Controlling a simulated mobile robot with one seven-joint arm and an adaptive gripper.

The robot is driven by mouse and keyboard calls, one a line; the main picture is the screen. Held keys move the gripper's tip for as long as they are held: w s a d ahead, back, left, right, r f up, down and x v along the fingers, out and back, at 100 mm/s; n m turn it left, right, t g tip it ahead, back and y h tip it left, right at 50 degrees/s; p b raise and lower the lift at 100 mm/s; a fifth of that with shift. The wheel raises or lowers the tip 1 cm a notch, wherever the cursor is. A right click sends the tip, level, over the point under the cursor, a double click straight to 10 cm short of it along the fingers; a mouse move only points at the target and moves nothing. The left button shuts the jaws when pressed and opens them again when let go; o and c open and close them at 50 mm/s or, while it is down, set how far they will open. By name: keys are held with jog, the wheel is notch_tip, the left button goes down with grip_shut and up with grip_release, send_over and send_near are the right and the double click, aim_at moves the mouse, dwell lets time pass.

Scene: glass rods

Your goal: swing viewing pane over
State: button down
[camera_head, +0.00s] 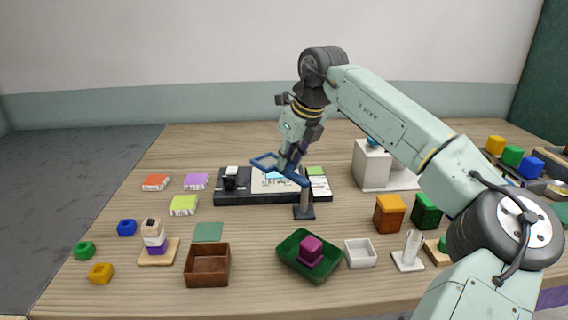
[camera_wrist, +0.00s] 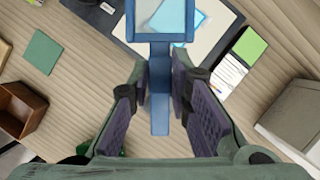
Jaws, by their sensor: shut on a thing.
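The viewing pane (camera_head: 266,162) is a blue-framed clear plate on an arm. It stands on a dark post (camera_head: 304,202) with a square base. The pane hangs over the black tray (camera_head: 240,198), above a pale sheet. In the wrist view the pane's blue frame (camera_wrist: 160,38) is at the top centre, with a cyan patch showing through it. My gripper (camera_head: 292,163) comes down from above beside the post. It is shut on the pane's blue handle bar, which runs between the two finger pads in the wrist view (camera_wrist: 160,95). The pane's hinge is partly hidden.
A white box (camera_head: 371,165) stands right of the post. In front are a green tray (camera_head: 290,262) with a magenta cube, a brown box (camera_head: 208,267) and a small white dish (camera_head: 360,253). Coloured blocks and labelled packets lie left. Bare wood lies behind the black tray.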

jog(key=shift+w+d+m, duration=0.2)
jog(key=shift+d+m, duration=0.05)
jog(key=shift+m, duration=0.35)
jog(key=shift+h, duration=0.3)
jog(key=c, duration=1.5)
grip_release()
jog(key=v, duration=1.2)
jog(key=shift+d, duration=0.1)
jog(key=shift+s+f, duration=0.1)
jog(key=shift+f, duration=0.05)
